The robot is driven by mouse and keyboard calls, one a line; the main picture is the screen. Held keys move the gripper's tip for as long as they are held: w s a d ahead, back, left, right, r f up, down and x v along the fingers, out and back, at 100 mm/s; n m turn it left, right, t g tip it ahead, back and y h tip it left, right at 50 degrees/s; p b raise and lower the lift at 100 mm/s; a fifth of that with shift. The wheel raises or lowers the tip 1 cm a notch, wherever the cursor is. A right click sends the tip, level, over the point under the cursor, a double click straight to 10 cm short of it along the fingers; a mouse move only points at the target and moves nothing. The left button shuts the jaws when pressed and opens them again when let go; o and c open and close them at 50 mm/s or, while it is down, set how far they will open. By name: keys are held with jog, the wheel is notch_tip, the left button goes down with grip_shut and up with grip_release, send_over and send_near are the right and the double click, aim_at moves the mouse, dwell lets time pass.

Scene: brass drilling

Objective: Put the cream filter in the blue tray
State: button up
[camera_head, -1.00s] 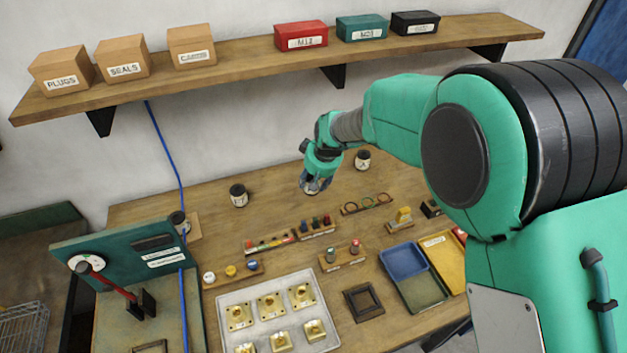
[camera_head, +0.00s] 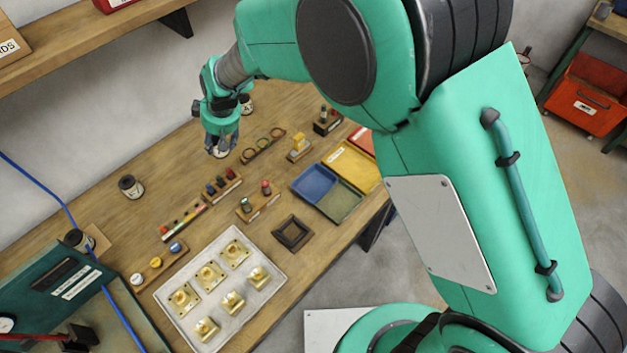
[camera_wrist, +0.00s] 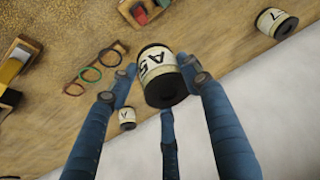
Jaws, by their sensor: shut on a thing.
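My gripper (camera_head: 220,150) is over the back part of the wooden bench, left of the blue tray. In the wrist view its blue fingers (camera_wrist: 165,95) are shut around a cream filter (camera_wrist: 158,70), a cylinder with black ends and a cream label reading "A5". The filter is tilted in the fingers; in the head view only a small pale part shows below the gripper. The blue tray (camera_head: 314,183) lies at the right of the bench, open and empty. It is beside a green tray and a yellow one.
Similar canisters stand on the bench, one at the left (camera_head: 130,187) and one behind my gripper (camera_head: 246,104). A ring rack (camera_head: 262,146) and a small block holder (camera_head: 299,147) lie between gripper and trays. A dark square frame (camera_head: 293,233) and a grey tray of brass parts (camera_head: 262,298) are nearer.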

jog(key=s+d, duration=0.4)
jog(key=d, duration=0.6)
jog(key=s+d, duration=0.5)
jog(key=d, duration=0.5)
jog(key=s+d+f, duration=0.2)
jog(key=s+d, duration=0.4)
jog(key=s+d+f, duration=0.2)
jog(key=s+d, duration=0.5)
jog(key=shift+s+d+f+n, duration=0.25)
jog(key=shift+d+f+n, duration=0.05)
jog(key=shift+f+n, duration=0.1)
send_near(311, 183)
jog(key=shift+w+a, duration=0.6)
jog(key=shift+a, duration=0.1)
jog(key=shift+f, duration=0.15)
jog(key=shift+f+b, duration=0.5)
jog(key=shift+f, duration=1.2)
jog(key=shift+f, duration=0.15)
